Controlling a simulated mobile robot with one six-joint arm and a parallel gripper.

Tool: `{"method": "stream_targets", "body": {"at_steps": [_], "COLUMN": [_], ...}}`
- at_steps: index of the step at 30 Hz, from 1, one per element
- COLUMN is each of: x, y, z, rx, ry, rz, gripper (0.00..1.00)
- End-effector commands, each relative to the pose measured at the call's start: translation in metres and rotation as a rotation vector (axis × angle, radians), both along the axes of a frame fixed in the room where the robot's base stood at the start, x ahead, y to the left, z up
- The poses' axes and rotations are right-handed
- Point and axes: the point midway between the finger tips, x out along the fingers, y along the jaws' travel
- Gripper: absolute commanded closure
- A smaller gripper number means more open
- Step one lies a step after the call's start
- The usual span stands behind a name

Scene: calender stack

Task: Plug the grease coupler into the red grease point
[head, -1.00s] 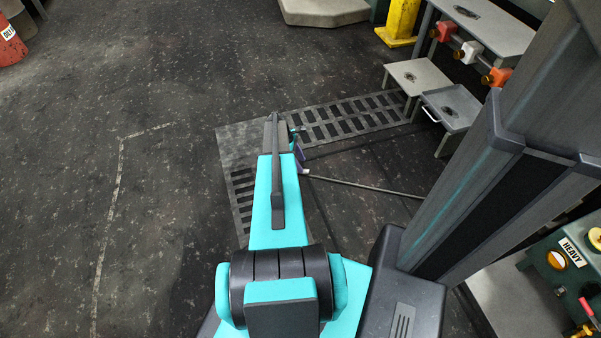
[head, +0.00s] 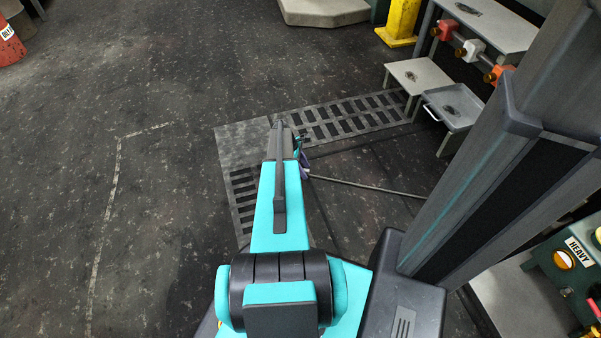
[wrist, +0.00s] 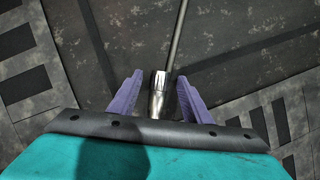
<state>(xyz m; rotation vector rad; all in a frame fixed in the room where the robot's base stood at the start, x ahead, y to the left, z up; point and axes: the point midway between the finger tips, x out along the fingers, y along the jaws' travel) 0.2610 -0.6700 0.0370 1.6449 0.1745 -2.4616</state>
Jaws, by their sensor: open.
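The grease coupler (wrist: 157,96) is a short silvery metal cylinder with a grey hose (wrist: 178,40) running from its far end. In the wrist view it shows between the two purple fingers of my gripper (wrist: 159,79), which is open with a gap on the coupler's left side. Depth and contact there are unclear. In the head view my arm hides the coupler and most of my gripper; a bit of purple finger (head: 304,168) shows. The red grease point (head: 447,28) is a red block on the stand at top right, left of a white and an orange one.
The white (head: 471,49) and orange (head: 499,75) grease points sit on the same stand (head: 487,22). A yellow post (head: 401,20) is at the back. Floor grating (head: 340,118) lies under my arm; open floor is left.

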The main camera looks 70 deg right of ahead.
Motion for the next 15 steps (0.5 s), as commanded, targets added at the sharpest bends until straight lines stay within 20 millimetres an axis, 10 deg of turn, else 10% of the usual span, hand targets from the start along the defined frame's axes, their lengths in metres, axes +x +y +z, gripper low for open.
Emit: {"method": "stream_targets", "body": {"at_steps": [13, 15], "x": [0.0001, 0.0001], "y": [0.0002, 0.0001], "z": [0.0005, 0.0004], "rx": [0.000, 0.000], "ry": [0.000, 0.000], "rz": [0.000, 0.000], "gripper": [0.56, 0.68]}}
